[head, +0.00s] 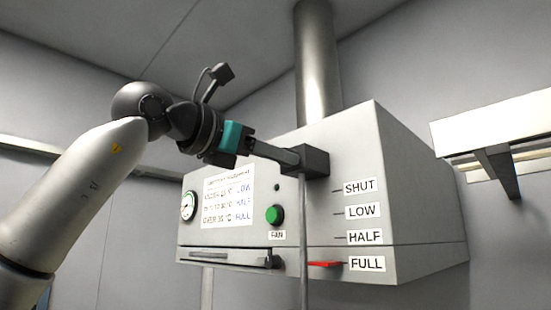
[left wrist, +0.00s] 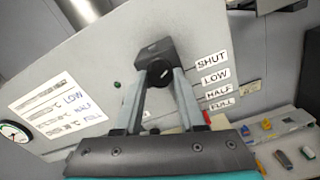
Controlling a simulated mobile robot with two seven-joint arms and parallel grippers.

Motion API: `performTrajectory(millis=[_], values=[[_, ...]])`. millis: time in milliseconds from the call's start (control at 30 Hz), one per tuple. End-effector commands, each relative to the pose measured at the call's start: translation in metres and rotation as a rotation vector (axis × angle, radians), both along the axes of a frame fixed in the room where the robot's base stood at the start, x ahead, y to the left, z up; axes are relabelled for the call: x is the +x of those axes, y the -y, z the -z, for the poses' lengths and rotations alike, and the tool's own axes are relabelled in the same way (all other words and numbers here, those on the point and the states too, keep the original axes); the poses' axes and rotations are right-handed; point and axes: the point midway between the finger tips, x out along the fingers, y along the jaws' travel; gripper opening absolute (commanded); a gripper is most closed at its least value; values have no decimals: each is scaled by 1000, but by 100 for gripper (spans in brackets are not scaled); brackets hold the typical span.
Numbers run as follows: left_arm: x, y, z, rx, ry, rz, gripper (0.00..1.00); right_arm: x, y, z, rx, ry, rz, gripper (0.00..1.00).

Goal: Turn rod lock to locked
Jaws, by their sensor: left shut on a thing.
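The rod lock appears to be the dark block (head: 317,160) on the front of the grey hood box, at the top of a thin vertical rod (head: 304,235). My left gripper (head: 297,160) reaches it from the left, its fingers shut on the block. In the left wrist view the dark block (left wrist: 154,52) sits between the two fingertips, which hide part of it. No locked or unlocked marking is readable. A red pointer (head: 325,264) lies beside the FULL label (head: 367,264). My right gripper is not in view.
The grey box (head: 420,190) carries SHUT, LOW, HALF and FULL labels, a green FAN button (head: 274,214), a gauge (head: 188,205) and a printed notice (head: 229,195). A metal duct (head: 318,60) rises above. A shelf (head: 495,120) is on the right wall.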

Motion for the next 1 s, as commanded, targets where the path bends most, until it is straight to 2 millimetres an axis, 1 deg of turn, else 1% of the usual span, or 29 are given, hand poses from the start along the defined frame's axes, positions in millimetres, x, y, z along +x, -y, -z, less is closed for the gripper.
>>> performTrajectory(millis=[700, 1000], values=[[-1, 1, 1, -480, -480, 0, 0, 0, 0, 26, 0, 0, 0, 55], [-1, 1, 1, -657, -657, -1, 0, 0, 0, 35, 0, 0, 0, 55]])
